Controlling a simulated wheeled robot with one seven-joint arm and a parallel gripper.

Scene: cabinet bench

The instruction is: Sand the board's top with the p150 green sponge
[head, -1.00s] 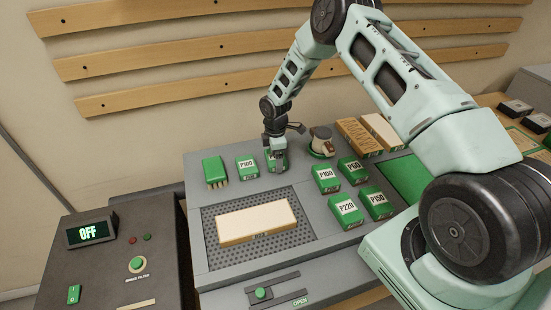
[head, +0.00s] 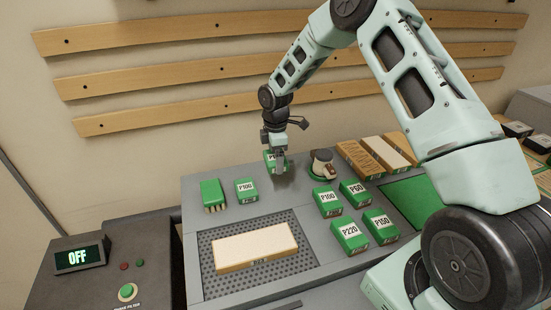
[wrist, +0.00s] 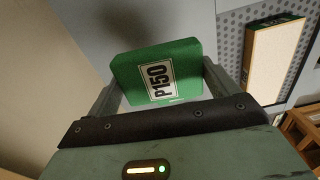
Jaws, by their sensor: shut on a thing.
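My gripper (head: 275,160) is shut on a green sponge (head: 269,156) and holds it above the back of the grey bench. In the wrist view the held sponge (wrist: 157,72) shows its P150 label between the fingers. The board (head: 255,247) is pale with a tan edge and lies flat on the perforated grey panel (head: 216,282), in front of and below my gripper. The board also shows at the right of the wrist view (wrist: 272,65). A second P150 sponge (head: 380,227) rests at the right of the bench.
Sponges marked P220 (head: 349,236), P60 (head: 355,194) and P100 (head: 327,201) stand right of the board. Another P100 (head: 246,190) and a green brush (head: 213,195) are behind it. A round tool (head: 322,165) stands right of my gripper. The display (head: 78,258) reads OFF.

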